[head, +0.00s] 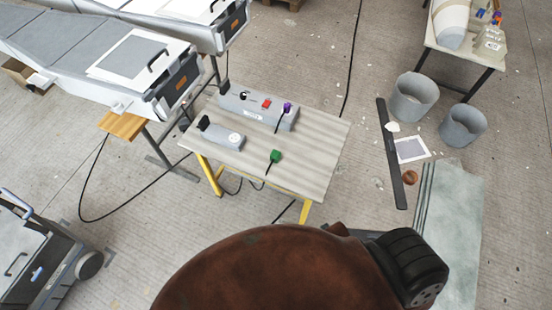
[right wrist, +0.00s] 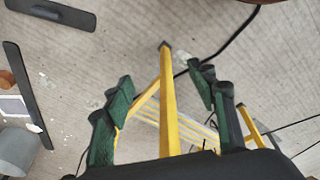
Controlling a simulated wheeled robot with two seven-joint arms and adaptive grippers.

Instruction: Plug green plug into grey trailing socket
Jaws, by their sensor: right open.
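The green plug (head: 275,157) lies near the front edge of the small grey-topped table (head: 318,140), with a short dark lead at it. The grey trailing socket (head: 222,137) lies to its left on the same table, with a round pale outlet face on top and a black part at its left end. The plug and the socket are apart. My right gripper (right wrist: 160,88) shows in the right wrist view, its green-padded fingers wide apart with nothing held between them. Neither plug nor socket shows in that view. My left gripper is not in view.
A longer grey socket box (head: 258,109) with a red switch and a purple plug stands at the table's back. Grey moulds (head: 100,45) stand behind left. The right wrist view shows yellow trestle legs (right wrist: 168,105) beyond the fingers. Buckets (head: 413,98) stand right on the floor.

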